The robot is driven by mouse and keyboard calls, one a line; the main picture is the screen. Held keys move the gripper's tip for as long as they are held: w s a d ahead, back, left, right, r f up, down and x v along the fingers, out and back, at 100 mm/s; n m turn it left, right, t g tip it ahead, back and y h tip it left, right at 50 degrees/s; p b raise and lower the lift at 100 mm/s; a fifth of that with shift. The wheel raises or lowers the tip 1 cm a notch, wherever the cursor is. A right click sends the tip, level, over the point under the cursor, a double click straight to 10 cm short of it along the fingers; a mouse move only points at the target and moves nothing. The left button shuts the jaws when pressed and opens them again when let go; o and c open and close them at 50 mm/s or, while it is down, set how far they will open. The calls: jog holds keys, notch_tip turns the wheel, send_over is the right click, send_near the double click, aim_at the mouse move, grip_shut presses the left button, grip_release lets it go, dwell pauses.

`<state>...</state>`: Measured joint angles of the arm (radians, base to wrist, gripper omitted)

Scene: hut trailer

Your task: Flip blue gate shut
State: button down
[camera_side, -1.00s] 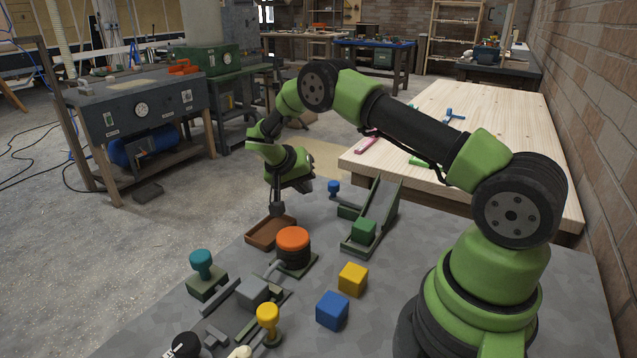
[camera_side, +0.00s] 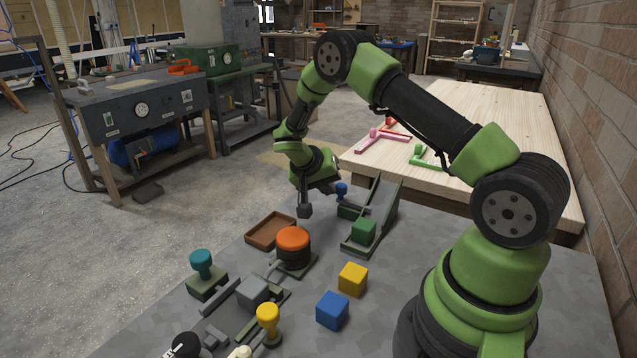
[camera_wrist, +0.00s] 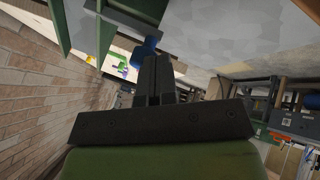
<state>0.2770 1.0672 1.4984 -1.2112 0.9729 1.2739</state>
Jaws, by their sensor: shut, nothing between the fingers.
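A blue knob (camera_side: 341,189) stands on a dark green bar at the far end of a green sloped channel (camera_side: 388,205) in the side view. I take this knob and bar as the blue gate. My gripper (camera_side: 304,211) is shut and empty, pointing down just left of the knob, apart from it in the side view. In the wrist view the blue knob (camera_wrist: 146,46) shows just past my dark fingertips (camera_wrist: 158,62), which hide part of it. I cannot tell there whether they touch.
A green cube (camera_side: 363,230) sits in the channel's near end. A brown tray (camera_side: 254,243) and an orange-topped round piece (camera_side: 293,240) are in front of my gripper. Yellow (camera_side: 352,279) and blue (camera_side: 332,310) cubes lie nearer. A wooden table (camera_side: 505,125) stands behind.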

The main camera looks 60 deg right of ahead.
jog(key=shift+s, duration=1.8)
jog(key=shift+a, duration=0.1)
jog(key=shift+w+a, duration=0.15)
jog(key=shift+w, duration=0.2)
jog(key=w+a, duration=0.1)
jog(key=w, duration=0.1)
jog(key=shift+w+a, duration=0.3)
jog(key=shift+a, duration=0.1)
jog(key=v, duration=1)
jog(key=shift+a+r, duration=0.1)
jog(key=shift+r, duration=0.1)
